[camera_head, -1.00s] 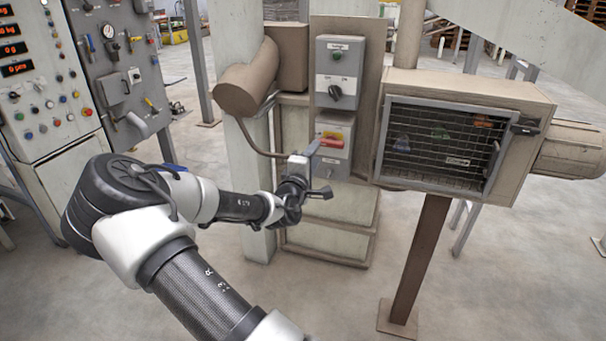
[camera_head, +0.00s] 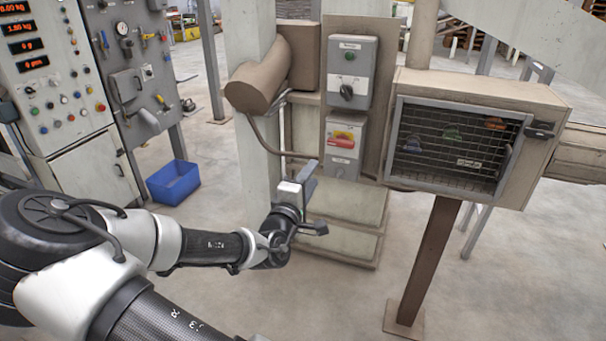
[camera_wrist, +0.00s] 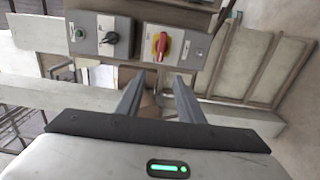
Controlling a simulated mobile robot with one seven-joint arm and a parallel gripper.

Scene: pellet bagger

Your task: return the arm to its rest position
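My arm reaches in from the lower left of the head view, bent low. My gripper (camera_head: 308,178) is in front of the brown machine stand, below and left of the red-handled switch box (camera_head: 344,145). In the wrist view, the two fingers of my gripper (camera_wrist: 158,92) stand apart with nothing between them. The red handle on its yellow plate (camera_wrist: 160,46) shows beyond the fingertips, clear of them.
A grey box with a black knob (camera_head: 348,75) sits above the red switch. A mesh-fronted cabinet (camera_head: 455,145) on a brown post is to the right. Control panels (camera_head: 55,75) and a blue bin (camera_head: 173,182) are left.

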